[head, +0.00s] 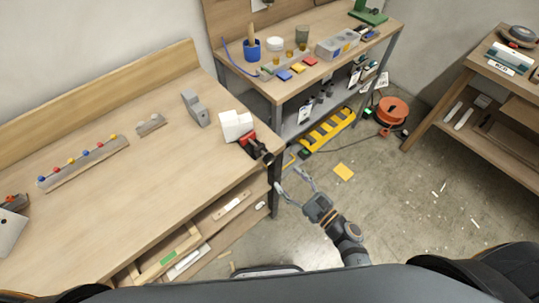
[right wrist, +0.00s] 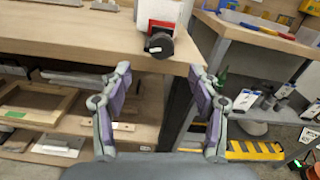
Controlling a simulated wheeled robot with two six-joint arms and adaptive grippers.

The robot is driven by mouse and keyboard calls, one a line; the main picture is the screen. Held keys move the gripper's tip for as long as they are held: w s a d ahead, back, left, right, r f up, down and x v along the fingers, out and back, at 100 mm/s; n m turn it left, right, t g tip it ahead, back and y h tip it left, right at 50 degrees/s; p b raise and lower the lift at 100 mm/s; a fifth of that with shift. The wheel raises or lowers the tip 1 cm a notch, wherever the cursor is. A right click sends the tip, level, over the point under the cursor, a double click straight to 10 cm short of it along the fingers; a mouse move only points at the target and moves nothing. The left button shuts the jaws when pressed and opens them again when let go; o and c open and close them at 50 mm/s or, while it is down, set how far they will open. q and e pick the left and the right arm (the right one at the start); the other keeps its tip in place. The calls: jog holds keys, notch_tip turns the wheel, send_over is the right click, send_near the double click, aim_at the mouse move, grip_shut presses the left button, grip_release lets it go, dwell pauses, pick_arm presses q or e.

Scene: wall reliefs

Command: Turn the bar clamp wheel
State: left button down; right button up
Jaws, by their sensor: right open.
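The bar clamp (head: 248,141) is red and black and sits at the right front corner of the left wooden bench, against a white block (head: 236,125). Its dark round wheel (head: 266,157) sticks out past the bench edge. In the right wrist view the wheel (right wrist: 158,45) is at the top middle, below the red clamp body (right wrist: 161,27). My right gripper (head: 290,178) is open and empty, in front of the bench corner and apart from the wheel. In the right wrist view its fingers (right wrist: 160,72) are spread wide, with the wheel ahead between them. My left gripper is not in view.
The wooden bench (head: 110,205) has open shelves below its edge, close to my right gripper. A dark bench leg (head: 277,192) stands behind the fingers. A second workbench (head: 275,85) with tools is at the back. An orange cable reel (head: 392,111) lies on the floor.

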aim_at(271, 161)
jog(key=p+x, duration=0.2)
jog(key=x, duration=0.7)
jog(key=shift+w+r+p, duration=0.1)
jog(key=shift+w+p, duration=0.1)
jog(key=shift+p, duration=0.15)
jog(key=shift+w+a, duration=0.25)
jog(key=c, duration=1.2)
jog(key=shift+m, duration=0.4)
jog(key=shift+m+p, duration=0.3)
jog(key=shift+m, duration=0.9)
jog(key=shift+m+p, duration=0.4)
jog(key=shift+m, duration=1.5)
